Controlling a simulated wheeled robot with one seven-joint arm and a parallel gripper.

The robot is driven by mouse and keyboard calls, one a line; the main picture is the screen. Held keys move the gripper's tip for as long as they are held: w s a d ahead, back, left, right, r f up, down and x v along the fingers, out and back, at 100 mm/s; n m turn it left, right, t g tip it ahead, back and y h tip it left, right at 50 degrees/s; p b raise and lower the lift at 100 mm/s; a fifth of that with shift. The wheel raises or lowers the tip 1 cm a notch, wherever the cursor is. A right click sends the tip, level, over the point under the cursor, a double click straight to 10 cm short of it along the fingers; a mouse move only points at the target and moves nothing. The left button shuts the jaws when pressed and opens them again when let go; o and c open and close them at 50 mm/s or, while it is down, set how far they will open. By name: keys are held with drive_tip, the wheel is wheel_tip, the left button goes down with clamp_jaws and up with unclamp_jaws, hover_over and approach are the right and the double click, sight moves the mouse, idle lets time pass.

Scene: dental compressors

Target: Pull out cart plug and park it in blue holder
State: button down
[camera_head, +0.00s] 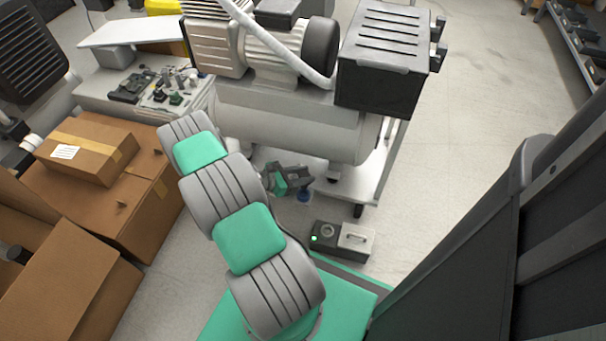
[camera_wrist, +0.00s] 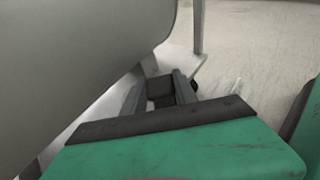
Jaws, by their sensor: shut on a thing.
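My gripper (camera_head: 304,181) is low beside the compressor cart (camera_head: 385,165), under the tank, partly hidden by my own arm in the head view. In the wrist view my gripper (camera_wrist: 159,92) is shut on a dark block-shaped piece, the cart plug (camera_wrist: 160,86), which sits between the two fingers. The plug is too small to make out in the head view. A small blue piece, apparently the blue holder (camera_head: 303,196), shows just below the fingertips in the head view. I cannot tell whether the plug touches it.
A grey-and-black box (camera_head: 341,240) with a round socket, a handle and a green light stands on the floor. The large tank (camera_head: 290,125) hangs close above my gripper; it fills the left of the wrist view. Cardboard boxes (camera_head: 90,190) stand left. Floor at right is clear.

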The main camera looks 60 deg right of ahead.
drive_tip(key=shift+f+b, duration=2.15)
drive_tip(key=shift+f, duration=0.7)
drive_tip(key=shift+w+a+f+b, duration=0.1)
drive_tip(key=shift+a+f+b, duration=0.05)
drive_tip(key=shift+f+b, duration=0.5)
drive_tip(key=c, duration=1.3)
unclamp_jaws()
drive_tip(key=shift+o, duration=0.2)
drive_tip(key=p+v, duration=0.2)
drive_tip(key=v, duration=0.9)
drive_tip(key=shift+p, duration=0.3)
